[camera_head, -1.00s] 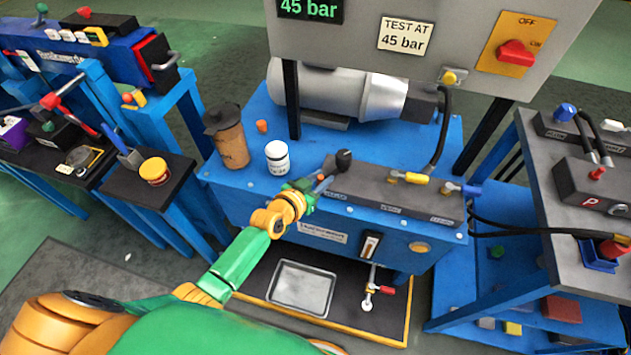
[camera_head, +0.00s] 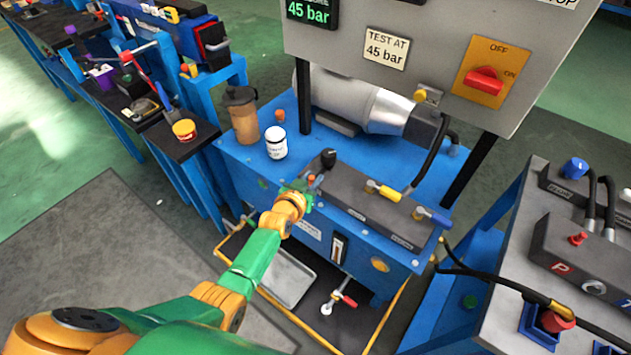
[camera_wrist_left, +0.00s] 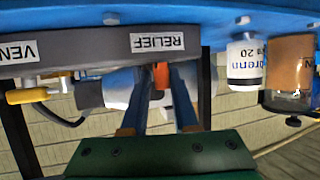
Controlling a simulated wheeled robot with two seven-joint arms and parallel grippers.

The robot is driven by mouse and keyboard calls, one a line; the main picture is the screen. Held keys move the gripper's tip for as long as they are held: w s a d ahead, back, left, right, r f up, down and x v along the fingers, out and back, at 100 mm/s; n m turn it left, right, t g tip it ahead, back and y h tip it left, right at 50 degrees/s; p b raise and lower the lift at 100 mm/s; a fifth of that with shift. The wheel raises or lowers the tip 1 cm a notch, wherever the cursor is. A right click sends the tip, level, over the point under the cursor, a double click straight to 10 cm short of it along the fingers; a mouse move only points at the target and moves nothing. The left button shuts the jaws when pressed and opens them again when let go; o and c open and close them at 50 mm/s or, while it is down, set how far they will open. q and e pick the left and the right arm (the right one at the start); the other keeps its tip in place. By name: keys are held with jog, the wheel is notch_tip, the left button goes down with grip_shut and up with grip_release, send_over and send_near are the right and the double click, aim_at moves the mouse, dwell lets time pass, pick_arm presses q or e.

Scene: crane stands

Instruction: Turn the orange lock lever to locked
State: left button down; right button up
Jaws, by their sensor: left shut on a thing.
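The orange lock lever (camera_wrist_left: 161,75) shows in the left wrist view between my two fingers, beside the RELIEF label. My left gripper (camera_wrist_left: 160,92) is shut on it. In the head view my left gripper (camera_head: 306,186) is at the left end of the grey valve block (camera_head: 357,192), in front of a black knob (camera_head: 328,158). Only a small orange part of the lever (camera_head: 311,181) shows there; the gripper hides the rest. The lever's exact angle cannot be told. My right gripper is not in view.
A white bottle (camera_head: 276,143) and a brown jar (camera_head: 243,116) stand left of the block. A metal tray (camera_head: 287,277) lies below. The display (camera_head: 309,12) reads 45 bar.

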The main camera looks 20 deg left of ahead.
pick_arm(q)
jog(key=shift+w+a+r, duration=0.1)
jog(key=shift+w+r, duration=0.05)
jog(key=shift+r, duration=0.2)
jog(key=c, duration=0.8)
grip_release()
jog(key=shift+f, duration=0.1)
jog(key=shift+o, duration=0.2)
jog(key=shift+w+f, duration=0.1)
jog(key=shift+f, duration=0.15)
jog(key=p+v, duration=0.3)
jog(key=v, duration=0.4)
